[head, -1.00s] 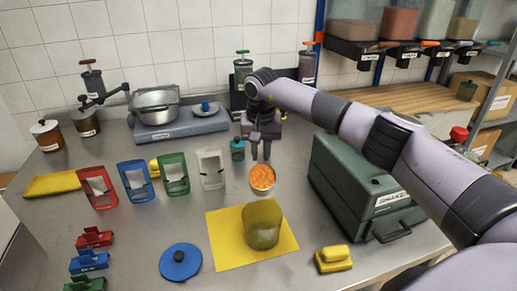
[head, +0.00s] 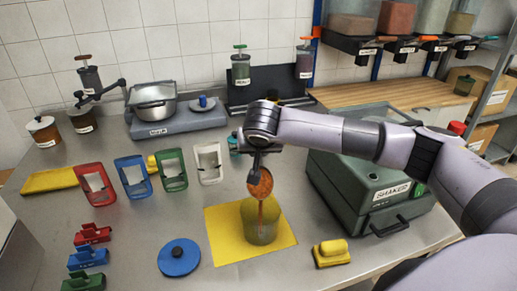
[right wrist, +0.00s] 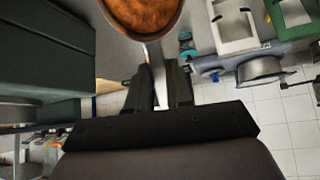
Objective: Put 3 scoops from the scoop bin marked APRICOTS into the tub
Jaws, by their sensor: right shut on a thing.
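My right gripper (head: 255,172) is shut on a scoop (head: 266,182) with orange-brown contents. The scoop is tilted above the tub (head: 259,230), and an orange stream falls from it into the tub. The tub is olive-green and see-through and stands on a yellow mat (head: 222,250). In the right wrist view the scoop's bowl (right wrist: 143,14) shows at the top, beyond the fingers (right wrist: 160,85). The bins at the back right (head: 398,22) have labels too small to read. My left gripper is not in view.
A green shaker machine (head: 370,172) stands to the right. A blue lid (head: 179,257) and a yellow block (head: 331,252) lie near the front. Coloured holders (head: 170,170) stand in a row to the left, before a scale with a pot (head: 153,103).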

